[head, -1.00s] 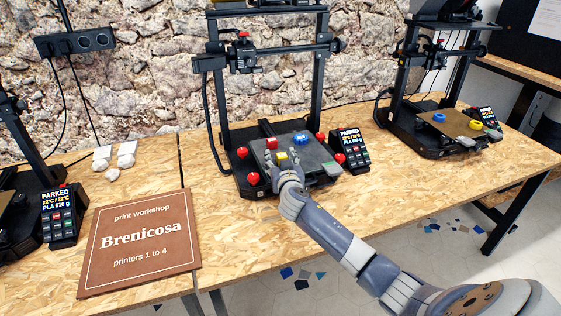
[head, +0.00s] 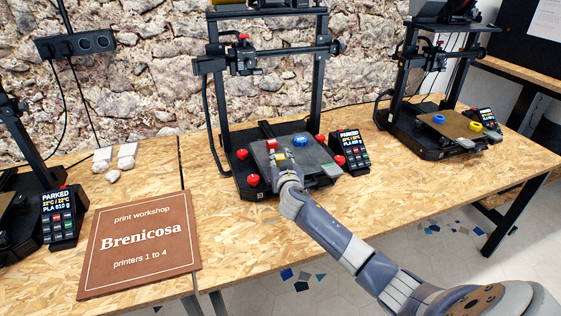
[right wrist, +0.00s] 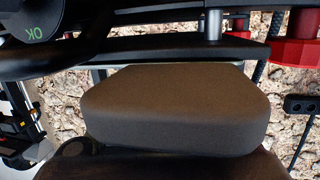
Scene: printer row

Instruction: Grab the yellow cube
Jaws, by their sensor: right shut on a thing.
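The yellow cube (head: 281,157) shows as a small patch between the fingers of my right gripper (head: 280,158), over the dark bed of the middle printer. The gripper is shut on it, and the fingers cover most of its sides. I cannot tell whether the cube is touching the bed or just above it. In the right wrist view, a dark brownish block fills the middle, too shaded to name with certainty. My left gripper is not in view.
A red cube (head: 271,144) lies just behind the gripper and a blue piece (head: 300,140) lies to its right on the bed (head: 315,157). Red knobs sit at the bed's corners. The printer's control panel (head: 350,155) stands at right. A brown sign (head: 140,240) lies at left.

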